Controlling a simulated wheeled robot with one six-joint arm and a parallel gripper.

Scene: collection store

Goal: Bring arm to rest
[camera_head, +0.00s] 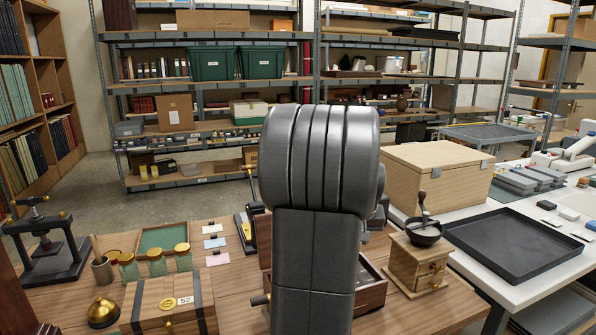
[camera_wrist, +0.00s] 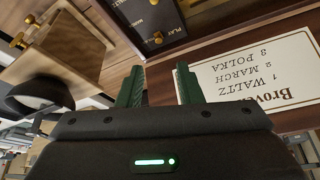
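My arm (camera_head: 315,180) fills the middle of the head view as a thick dark grey link and joint, and it hides my gripper there. In the wrist view my gripper (camera_wrist: 161,88) shows two green fingers standing apart with nothing between them.
A coffee grinder (camera_head: 419,262) stands right of my arm, with a black tray (camera_head: 515,243) and wooden box (camera_head: 435,176) on the white table. Left are a wooden chest (camera_head: 165,305), brass bell (camera_head: 102,312), jars (camera_head: 157,262) and a press (camera_head: 45,245). Shelves (camera_head: 215,130) stand behind open floor.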

